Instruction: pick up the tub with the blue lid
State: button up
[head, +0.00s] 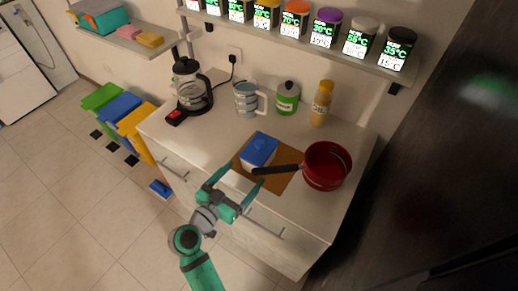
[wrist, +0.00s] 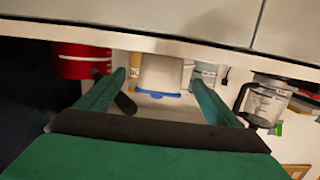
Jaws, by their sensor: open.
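The tub with the blue lid (head: 260,148) stands on a brown board (head: 276,183) on the counter, its white side facing my arm. In the wrist view, which looks inverted, the white tub (wrist: 162,74) shows between my fingers with its blue rim below. My gripper (head: 238,181) is open and empty, in front of the tub near the counter's front edge, with a gap between them. The black handle (head: 278,170) of the red pot passes close in front of the tub's lower right side. The tub's far side is hidden.
The red pot (head: 326,167) stands right of the tub. Behind are a glass pitcher (head: 246,98), a green canister (head: 287,97) and a yellow bottle (head: 321,103). The counter (head: 206,141) left of the tub is clear.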

jog(key=x, duration=1)
jog(key=shift+w+d, duration=0.1)
jog(key=shift+w, duration=0.3)
jog(key=c, duration=1.3)
jog(key=shift+c, duration=0.4)
jog(key=shift+r, duration=0.1)
